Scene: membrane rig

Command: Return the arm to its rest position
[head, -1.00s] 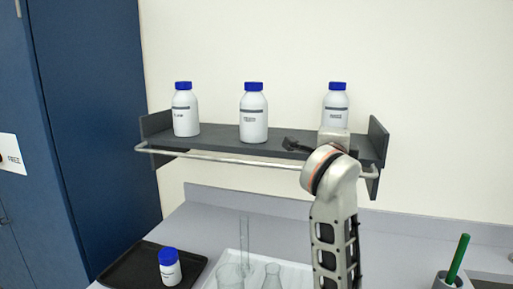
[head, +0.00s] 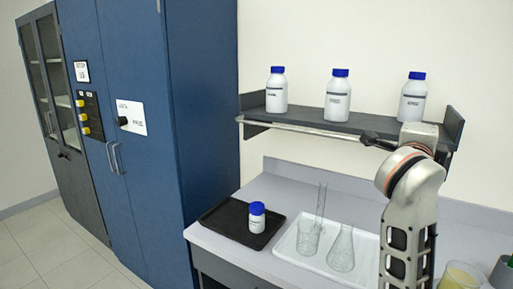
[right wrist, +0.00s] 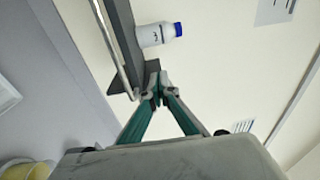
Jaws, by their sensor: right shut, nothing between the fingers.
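My right arm (head: 410,210) rises at the right of the head view, in front of the shelf's right end. Its gripper (head: 372,139) shows as a small dark shape near the shelf's front rail, partly hidden by the wrist. In the right wrist view the teal fingers of my right gripper (right wrist: 154,84) meet at their tips, with nothing between them. The tips appear close to the end of the shelf (right wrist: 126,50), and a white bottle with a blue cap (right wrist: 158,34) stands just beyond. I cannot tell whether the tips touch the shelf. My left gripper is not in view.
Three white bottles with blue caps stand on the shelf (head: 300,119). Below, a black tray (head: 222,218) holds another bottle (head: 257,218). A white tray (head: 290,246) holds glassware. A yellow-filled beaker (head: 460,277) stands at the lower right. Blue cabinets (head: 205,100) stand left; floor there is clear.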

